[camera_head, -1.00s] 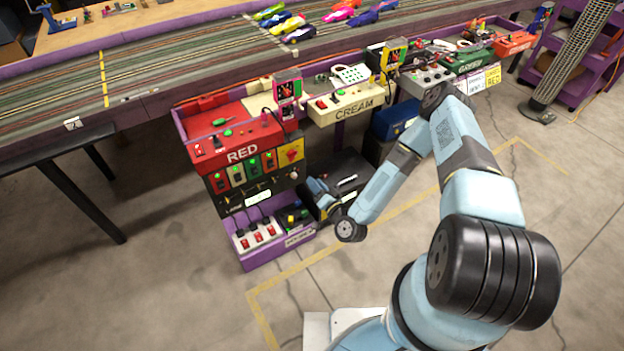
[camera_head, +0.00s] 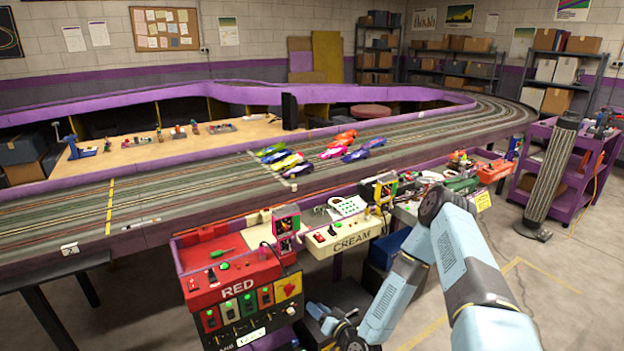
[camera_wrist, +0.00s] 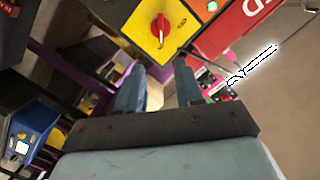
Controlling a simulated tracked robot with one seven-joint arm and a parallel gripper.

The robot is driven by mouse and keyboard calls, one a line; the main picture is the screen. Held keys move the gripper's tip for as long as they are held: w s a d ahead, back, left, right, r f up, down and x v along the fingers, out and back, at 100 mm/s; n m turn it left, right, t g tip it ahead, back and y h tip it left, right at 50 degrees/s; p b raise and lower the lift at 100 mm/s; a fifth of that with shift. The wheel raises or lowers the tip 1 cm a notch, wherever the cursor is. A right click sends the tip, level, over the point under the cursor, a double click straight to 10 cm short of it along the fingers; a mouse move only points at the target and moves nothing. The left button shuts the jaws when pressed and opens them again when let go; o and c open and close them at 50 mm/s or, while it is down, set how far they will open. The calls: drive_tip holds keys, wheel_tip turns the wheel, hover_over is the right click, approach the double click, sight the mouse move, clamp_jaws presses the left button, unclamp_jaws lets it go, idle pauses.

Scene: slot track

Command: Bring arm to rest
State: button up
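My arm is bent, with its lower part in front of the control consoles at the lower right of the head view. My gripper (camera_head: 322,312) points left, low beside the red console (camera_head: 236,284), and is partly cut off by the lower picture edge. In the wrist view, its two fingers (camera_wrist: 160,82) stand apart with nothing visible between them. A yellow panel with a red knob (camera_wrist: 160,28) lies beyond the fingertips. I see no contact with it, but the exact gap is unclear.
The slot track (camera_head: 210,180) runs behind the consoles and carries several coloured cars. The cream console (camera_head: 345,240) is right of the red one. A purple cart (camera_head: 565,175) and a tall grey column (camera_head: 552,175) stand at the right.

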drive_tip(key=w+d+r+n+g+h, duration=0.2)
drive_tip(key=w+d+r+n, duration=0.15)
drive_tip(key=r, duration=0.45)
drive_tip(key=w+d+r+n+g+h, duration=0.2)
drive_tip(key=w+d+r, duration=0.25)
drive_tip(key=r, duration=0.25)
drive_tip(key=s+d+r+m+g+h, duration=0.15)
drive_tip(key=d+r, duration=0.25)
drive_tip(key=r, duration=0.6)
drive_tip(key=s+d+r+t+h, duration=0.1)
drive_tip(key=s+d+r+h, duration=0.2)
drive_tip(key=r, duration=0.7)
drive_tip(key=s+d+r+g+h, duration=0.1)
drive_tip(key=s+d+r, duration=0.15)
drive_tip(key=r, duration=0.25)
drive_tip(key=s+d+r+h, duration=0.1)
drive_tip(key=s+d+r, duration=0.1)
drive_tip(key=s+r, duration=0.15)
drive_tip(key=s+r+m, duration=0.1)
drive_tip(key=s+r, duration=0.3)
drive_tip(key=s, duration=0.4)
drive_tip(key=s+d+r+m+g, duration=0.1)
drive_tip(key=s+r, duration=0.3)
drive_tip(key=s, duration=0.5)
drive_tip(key=s+d+r+m+g, duration=0.1)
drive_tip(key=s+r+m, duration=0.1)
drive_tip(key=s+r, duration=0.3)
drive_tip(key=s, duration=0.3)
drive_tip(key=shift+s, duration=0.2)
